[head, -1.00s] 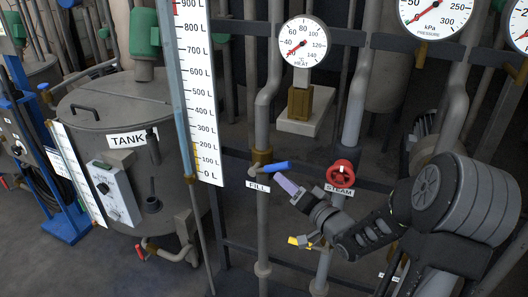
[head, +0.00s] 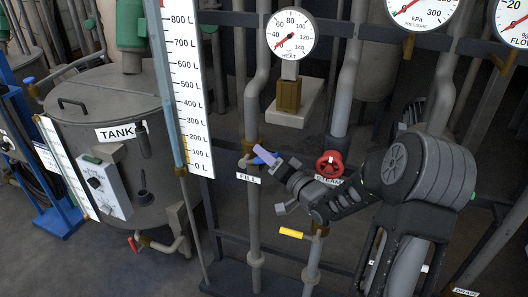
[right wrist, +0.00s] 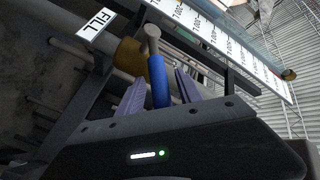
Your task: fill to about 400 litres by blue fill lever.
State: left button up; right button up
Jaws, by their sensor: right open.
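The blue fill lever (head: 268,158) sits on the pipe beside the FILL label (head: 248,178), partly hidden behind my right gripper (head: 264,155). In the right wrist view the blue lever (right wrist: 159,88) stands between the two pale purple fingers of my right gripper (right wrist: 159,92). The fingers are apart, with small gaps beside the lever. The litre scale (head: 190,90) stands upright left of the pipe, with a narrow sight tube (head: 165,80) along its left edge. I cannot tell the liquid level in it. My left gripper is out of view.
The red STEAM handwheel (head: 329,164) is close to my right wrist. A yellow lever (head: 291,233) is below. The grey tank (head: 95,100) stands left, with a control box (head: 104,188). Gauges hang above, and vertical pipes and dark rails crowd the area.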

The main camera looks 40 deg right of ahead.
jog(key=shift+w, duration=0.75)
grip_shut()
dwell(0.9)
